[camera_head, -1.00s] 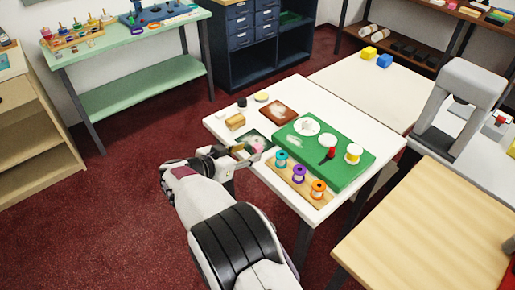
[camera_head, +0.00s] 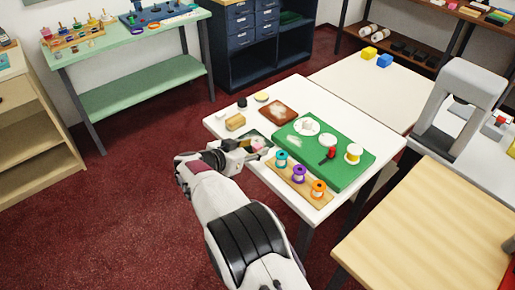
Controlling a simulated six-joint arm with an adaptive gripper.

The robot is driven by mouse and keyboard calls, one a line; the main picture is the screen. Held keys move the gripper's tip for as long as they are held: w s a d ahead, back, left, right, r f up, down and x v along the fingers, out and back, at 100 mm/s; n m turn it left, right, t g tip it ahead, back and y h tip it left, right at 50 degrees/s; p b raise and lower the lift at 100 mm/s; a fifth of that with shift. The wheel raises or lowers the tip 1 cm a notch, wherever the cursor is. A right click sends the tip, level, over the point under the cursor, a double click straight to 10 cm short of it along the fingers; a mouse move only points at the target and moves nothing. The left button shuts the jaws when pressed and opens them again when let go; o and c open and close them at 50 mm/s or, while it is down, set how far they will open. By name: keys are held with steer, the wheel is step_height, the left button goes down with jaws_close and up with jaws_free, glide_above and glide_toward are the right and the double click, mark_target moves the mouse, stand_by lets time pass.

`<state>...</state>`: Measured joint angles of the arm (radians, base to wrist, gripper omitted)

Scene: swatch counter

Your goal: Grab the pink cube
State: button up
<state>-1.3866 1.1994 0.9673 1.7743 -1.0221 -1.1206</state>
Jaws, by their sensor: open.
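The pink cube (camera_head: 257,146) shows as a small pink patch on a dark green patterned card (camera_head: 243,137) at the left front side of the white table (camera_head: 222,117). My gripper (camera_head: 257,149) is at the cube, its fingers open and pointing right. The fingers partly hide the cube and the card. I cannot tell whether the cube is between the fingers or just beyond them.
A green board (camera_head: 340,175) with white discs and spools lies right of my gripper. A wooden strip (camera_head: 313,200) holds three spools close by. A tan block (camera_head: 235,122) and a brown card (camera_head: 278,111) lie behind.

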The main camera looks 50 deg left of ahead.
steer(key=shift+x, duration=1.15)
steer(key=shift+c, duration=0.3)
steer(key=c, duration=0.9)
